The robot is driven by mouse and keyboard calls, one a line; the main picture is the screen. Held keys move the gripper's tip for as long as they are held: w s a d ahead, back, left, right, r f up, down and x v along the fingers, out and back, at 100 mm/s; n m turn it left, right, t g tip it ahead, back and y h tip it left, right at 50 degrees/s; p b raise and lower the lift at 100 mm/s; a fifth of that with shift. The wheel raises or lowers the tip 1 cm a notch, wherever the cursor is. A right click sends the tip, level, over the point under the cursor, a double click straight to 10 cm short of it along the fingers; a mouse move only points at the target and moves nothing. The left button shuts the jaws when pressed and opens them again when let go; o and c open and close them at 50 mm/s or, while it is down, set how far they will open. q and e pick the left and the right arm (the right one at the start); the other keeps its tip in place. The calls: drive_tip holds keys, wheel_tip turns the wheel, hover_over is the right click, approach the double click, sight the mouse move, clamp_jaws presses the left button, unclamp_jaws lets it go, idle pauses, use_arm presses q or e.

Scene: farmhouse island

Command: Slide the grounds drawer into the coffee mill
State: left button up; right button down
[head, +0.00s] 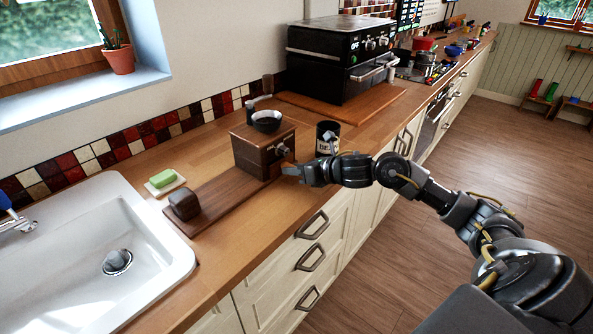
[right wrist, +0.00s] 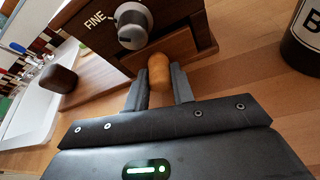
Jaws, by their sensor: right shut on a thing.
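The coffee mill (head: 250,152) is a dark wooden box with a black bowl on top, standing on a long wooden board on the counter. The wrist view shows its front (right wrist: 110,40) with a grey dial marked FINE. The grounds drawer (right wrist: 197,42) shows as a wooden front low in the mill, below the dial; its depth in the slot I cannot tell. My right gripper (head: 290,170) is at the mill's lower front. In the wrist view its fingers (right wrist: 159,88) are shut on the drawer's round, light wooden knob (right wrist: 158,70). My left gripper is out of view.
A dark labelled tin (head: 328,138) stands right of the mill, close to my right arm. A dark wooden block (head: 183,204) sits on the board's left end (head: 212,203). A green sponge (head: 162,178), the sink (head: 75,265) and a black coffee machine (head: 335,60) are nearby.

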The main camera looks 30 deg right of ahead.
drive_tip(key=shift+w+a, duration=0.15)
drive_tip(key=shift+w, duration=0.2)
drive_tip(key=c, duration=1.1)
unclamp_jaws()
drive_tip(key=shift+s+d+f, duration=0.1)
drive_tip(key=shift+s+d, duration=0.1)
drive_tip(key=shift+s, duration=0.3)
drive_tip(key=shift+s+d+b, duration=0.25)
drive_tip(key=shift+s+b, duration=0.2)
drive_tip(key=shift+s, duration=0.6)
drive_tip(key=shift+s+d+b, duration=0.3)
drive_tip(key=shift+s+b, duration=0.05)
drive_tip(key=shift+s, duration=0.4)
drive_tip(key=shift+s+d, duration=0.15)
drive_tip(key=shift+s, duration=0.45)
